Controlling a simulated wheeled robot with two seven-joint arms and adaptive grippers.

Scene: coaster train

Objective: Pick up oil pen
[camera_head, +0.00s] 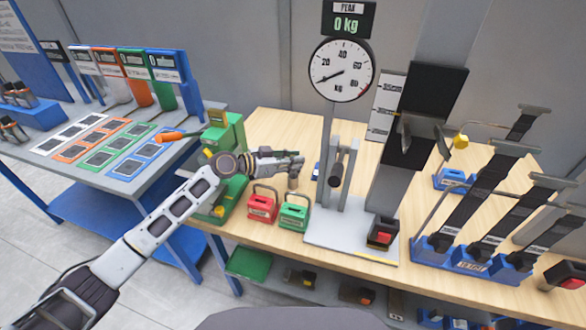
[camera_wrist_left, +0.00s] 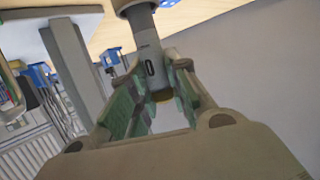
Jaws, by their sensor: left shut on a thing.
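The oil pen appears to be the grey cylinder (camera_wrist_left: 150,62) with a dark oval mark, seen in the left wrist view between the green-padded fingers. My left gripper (camera_wrist_left: 155,100) is shut on it. In the head view my left gripper (camera_head: 296,163) is above the wooden table, behind the red and green boxes. A short tan-grey piece (camera_head: 293,182) shows under its fingers; I cannot tell whether it touches the table. My right gripper is not in view.
A red box (camera_head: 262,206) and a green box (camera_head: 294,213) with handles stand in front of the gripper. A gauge stand (camera_head: 341,185) rises just to its right. A green machine (camera_head: 226,135) with an orange handle is at the left. Blue-based levers (camera_head: 470,262) fill the right.

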